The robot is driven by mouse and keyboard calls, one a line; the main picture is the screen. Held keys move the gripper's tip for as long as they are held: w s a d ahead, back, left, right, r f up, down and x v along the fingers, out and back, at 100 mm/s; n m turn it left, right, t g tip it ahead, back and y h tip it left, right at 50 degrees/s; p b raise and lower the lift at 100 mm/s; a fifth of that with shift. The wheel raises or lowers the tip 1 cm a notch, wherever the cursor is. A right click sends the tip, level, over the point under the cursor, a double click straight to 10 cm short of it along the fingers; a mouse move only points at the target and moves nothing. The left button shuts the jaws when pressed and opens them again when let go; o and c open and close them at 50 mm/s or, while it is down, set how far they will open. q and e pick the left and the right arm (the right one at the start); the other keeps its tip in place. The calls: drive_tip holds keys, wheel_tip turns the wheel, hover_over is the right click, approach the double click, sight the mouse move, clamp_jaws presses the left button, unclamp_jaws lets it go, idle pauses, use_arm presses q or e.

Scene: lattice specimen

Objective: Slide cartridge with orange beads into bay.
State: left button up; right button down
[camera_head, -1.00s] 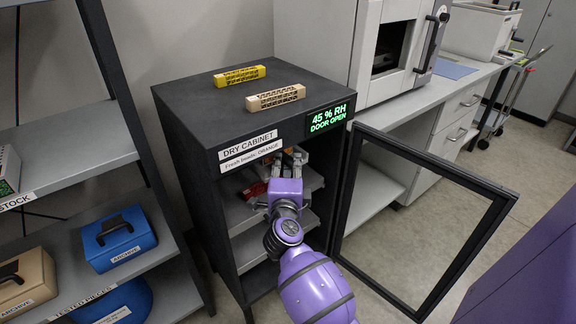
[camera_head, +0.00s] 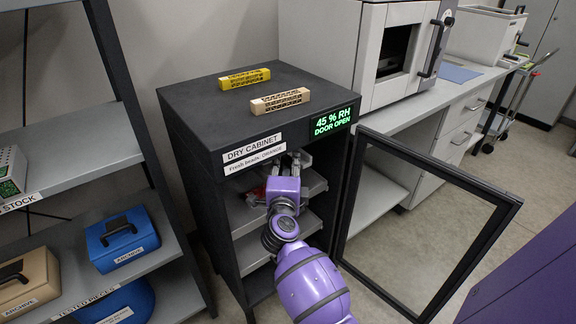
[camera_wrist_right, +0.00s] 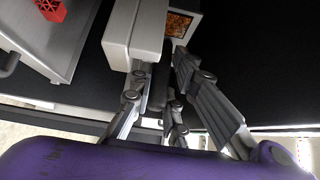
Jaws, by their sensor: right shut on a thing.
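My right gripper (camera_head: 291,160) reaches through the open front of the dry cabinet (camera_head: 262,110), at its upper shelf. In the right wrist view the gripper (camera_wrist_right: 160,88) is shut on a dark part between its fingers. Just beyond the fingers is the cartridge with orange beads (camera_wrist_right: 182,22), whose beads show through a framed window. A pale grey block (camera_wrist_right: 134,38) stands beside the window; I cannot tell whether it belongs to the cartridge. In the head view the arm and gripper mostly hide what is held. The bay cannot be made out. My left gripper is not in view.
The glass door (camera_head: 440,168) stands open on the right. A red lattice piece (camera_wrist_right: 50,9) lies on a light tray (camera_wrist_right: 45,48) beside the gripper. A storage rack (camera_head: 75,150) stands at left.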

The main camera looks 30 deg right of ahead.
drive_tip(key=shift+w, duration=0.5)
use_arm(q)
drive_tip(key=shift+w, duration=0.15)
use_arm(e)
drive_tip(key=shift+w+r, duration=0.1)
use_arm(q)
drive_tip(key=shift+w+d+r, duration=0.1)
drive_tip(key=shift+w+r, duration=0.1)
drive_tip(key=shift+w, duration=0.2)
use_arm(e)
drive_tip(key=shift+w+a, duration=0.1)
drive_tip(key=shift+w, duration=0.1)
drive_tip(key=c, duration=1.7)
unclamp_jaws()
drive_tip(key=shift+o, duration=0.6)
drive_tip(key=shift+f, duration=0.2)
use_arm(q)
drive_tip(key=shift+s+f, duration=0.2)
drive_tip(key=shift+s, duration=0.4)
use_arm(e)
drive_tip(key=o, duration=0.4)
drive_tip(key=shift+s+f, duration=0.1)
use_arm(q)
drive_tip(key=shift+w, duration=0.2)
